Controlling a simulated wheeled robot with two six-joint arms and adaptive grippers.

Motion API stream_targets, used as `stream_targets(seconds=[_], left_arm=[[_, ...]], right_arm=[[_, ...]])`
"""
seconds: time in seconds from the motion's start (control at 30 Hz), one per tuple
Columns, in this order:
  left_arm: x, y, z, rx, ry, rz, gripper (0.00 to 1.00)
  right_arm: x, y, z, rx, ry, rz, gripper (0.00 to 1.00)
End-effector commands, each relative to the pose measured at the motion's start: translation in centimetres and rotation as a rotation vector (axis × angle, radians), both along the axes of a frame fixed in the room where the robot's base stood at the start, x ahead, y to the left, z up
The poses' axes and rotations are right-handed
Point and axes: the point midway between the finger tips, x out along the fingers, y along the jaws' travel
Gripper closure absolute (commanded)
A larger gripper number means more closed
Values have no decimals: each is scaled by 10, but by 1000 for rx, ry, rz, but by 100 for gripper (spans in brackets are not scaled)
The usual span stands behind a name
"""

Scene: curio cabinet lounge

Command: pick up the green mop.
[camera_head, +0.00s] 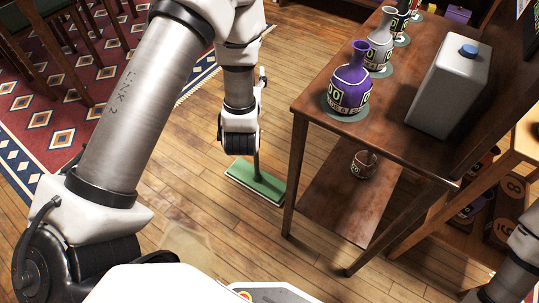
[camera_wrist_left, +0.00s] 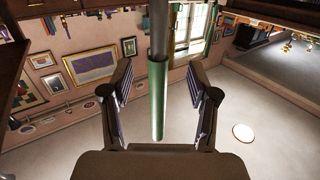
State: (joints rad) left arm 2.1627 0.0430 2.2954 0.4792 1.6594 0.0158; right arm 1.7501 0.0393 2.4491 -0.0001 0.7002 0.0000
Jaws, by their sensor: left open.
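The green mop stands upright on the wood floor. Its flat green head (camera_head: 257,181) lies at the left side of the wooden shelf table, and its thin handle rises behind my left gripper (camera_head: 239,140). In the left wrist view the mop handle (camera_wrist_left: 158,95), green with a grey length above, runs between the spread fingers of my left gripper (camera_wrist_left: 160,80). Both fingers are open with a gap on each side of the handle. My right gripper is out of view; only part of that arm shows at the lower right.
The wooden shelf table (camera_head: 310,103) is close on the right. It carries a purple vase (camera_head: 351,83), a white vase (camera_head: 379,45) and a grey canister (camera_head: 447,85); a small pot (camera_head: 364,163) sits below. A patterned rug (camera_head: 60,80) and chairs are at left. Floor left of the mop is clear.

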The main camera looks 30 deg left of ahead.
Motion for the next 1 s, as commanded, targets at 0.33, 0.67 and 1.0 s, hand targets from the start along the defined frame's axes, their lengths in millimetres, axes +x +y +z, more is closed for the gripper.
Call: stream_targets(seconds=[0.33, 0.67, 1.0], left_arm=[[26, 11, 11, -3, -52, 1, 40], [72, 35, 12, -2, -49, 0, 40], [75, 37, 13, -1, -48, -2, 76]], right_arm=[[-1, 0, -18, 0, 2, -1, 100], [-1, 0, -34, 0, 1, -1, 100], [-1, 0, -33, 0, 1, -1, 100]])
